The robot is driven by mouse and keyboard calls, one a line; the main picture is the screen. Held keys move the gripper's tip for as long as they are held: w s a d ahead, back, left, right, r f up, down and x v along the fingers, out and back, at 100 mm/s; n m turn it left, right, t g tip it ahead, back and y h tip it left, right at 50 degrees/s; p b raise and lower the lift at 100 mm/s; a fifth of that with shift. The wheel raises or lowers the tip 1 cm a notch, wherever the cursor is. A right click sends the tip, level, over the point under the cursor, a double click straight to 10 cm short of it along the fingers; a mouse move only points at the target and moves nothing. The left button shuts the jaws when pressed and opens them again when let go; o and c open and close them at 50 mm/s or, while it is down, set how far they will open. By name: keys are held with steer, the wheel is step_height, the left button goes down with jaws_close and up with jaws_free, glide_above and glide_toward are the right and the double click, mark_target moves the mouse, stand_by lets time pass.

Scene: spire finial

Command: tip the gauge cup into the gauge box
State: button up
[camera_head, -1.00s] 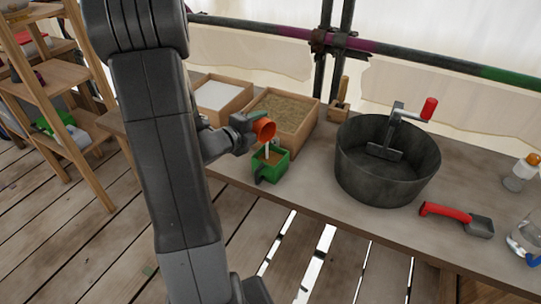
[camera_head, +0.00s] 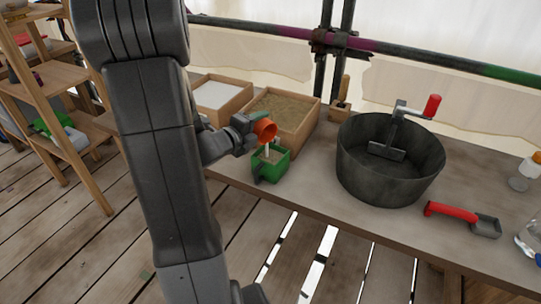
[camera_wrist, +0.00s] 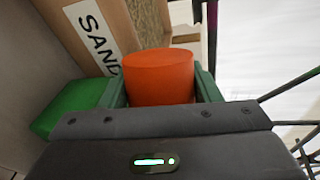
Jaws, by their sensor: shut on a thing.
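The orange gauge cup (camera_head: 265,130) is held in my gripper (camera_head: 251,124), which is shut on it. The cup is tipped over, just above the open green gauge box (camera_head: 272,166). A thin pale stream shows between the cup's mouth and the box. Pale matter lies inside the box. In the wrist view the orange cup (camera_wrist: 160,77) sits between the green fingers of my gripper (camera_wrist: 161,92), and the green box (camera_wrist: 75,107) shows in part at the lower left. How much is left in the cup is hidden.
A wooden box of sand (camera_head: 283,108) stands right behind the cup, with a box of white powder (camera_head: 216,96) to its left. A large dark tub (camera_head: 385,175) stands to the right, then a red-handled scoop (camera_head: 462,217). The bench's front edge runs close by the green box.

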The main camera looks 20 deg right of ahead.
steer(key=shift+r+p, duration=0.4)
steer(key=shift+p, duration=0.35)
steer(key=shift+w+r+n+p, duration=0.15)
steer(key=shift+r+n+p, duration=0.2)
steer(key=shift+p, duration=0.8)
steer(key=n+g+p, duration=0.1)
steer(key=p, duration=0.2)
steer(key=shift+w+a+f, duration=0.15)
steer(key=shift+w+f, duration=0.05)
steer(key=shift+w+f+n+p, duration=0.2)
steer(key=shift+n+p, duration=0.15)
steer(key=shift+p, duration=0.35)
steer(key=shift+f+b, duration=0.25)
steer(key=shift+b, duration=0.05)
steer(key=shift+r+p, duration=0.1)
steer(key=shift+p, duration=0.35)
